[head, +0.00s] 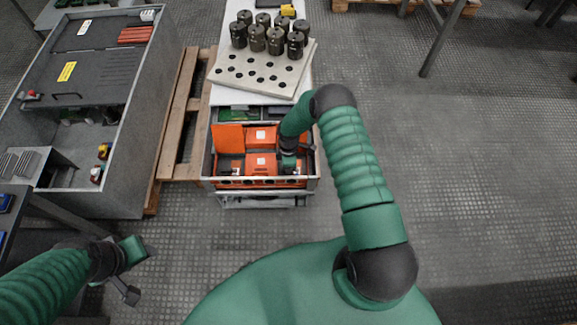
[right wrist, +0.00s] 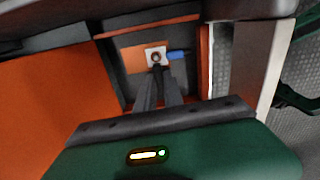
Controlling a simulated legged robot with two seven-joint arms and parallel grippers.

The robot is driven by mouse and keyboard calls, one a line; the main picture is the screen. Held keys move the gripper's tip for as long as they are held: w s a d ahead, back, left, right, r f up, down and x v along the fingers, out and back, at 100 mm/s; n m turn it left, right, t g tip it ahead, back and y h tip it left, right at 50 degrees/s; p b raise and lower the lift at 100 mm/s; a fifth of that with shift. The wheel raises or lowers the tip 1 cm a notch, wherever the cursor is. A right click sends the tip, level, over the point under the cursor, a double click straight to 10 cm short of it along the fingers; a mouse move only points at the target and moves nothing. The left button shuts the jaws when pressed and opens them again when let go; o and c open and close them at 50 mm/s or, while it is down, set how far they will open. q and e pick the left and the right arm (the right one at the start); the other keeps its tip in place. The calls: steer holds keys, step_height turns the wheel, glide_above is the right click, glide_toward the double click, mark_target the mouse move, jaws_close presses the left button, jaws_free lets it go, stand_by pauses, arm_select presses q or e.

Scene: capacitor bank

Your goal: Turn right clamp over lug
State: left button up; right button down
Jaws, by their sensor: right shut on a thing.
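The orange capacitor unit (head: 260,162) sits in an open grey-framed box in front of me. My right gripper (head: 288,165) reaches down into the right part of this box. In the right wrist view its two dark fingers (right wrist: 157,72) are close together at a small pale metal plate with a dark round centre (right wrist: 156,55), which looks like the lug. A small blue piece (right wrist: 178,55) sticks out to its right. The right clamp is mostly hidden at the fingertips, and its angle cannot be told. My left gripper (head: 140,250) hangs over the floor at lower left, away from the box.
An orange panel (head: 228,137) stands at the box's left. Behind it, a perforated plate (head: 258,75) carries several dark cylinders (head: 257,38). A grey cabinet (head: 88,75) and wooden pallet (head: 178,115) stand at left.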

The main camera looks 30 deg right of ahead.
steer(key=shift+w+m, duration=0.1)
steer(key=shift+m, duration=0.4)
steer(key=c, duration=1.7)
jaws_free()
steer(key=shift+c, duration=0.2)
step_height(320, 180, up, 17)
steer(key=p, duration=0.5)
steer(key=shift+f, duration=0.15)
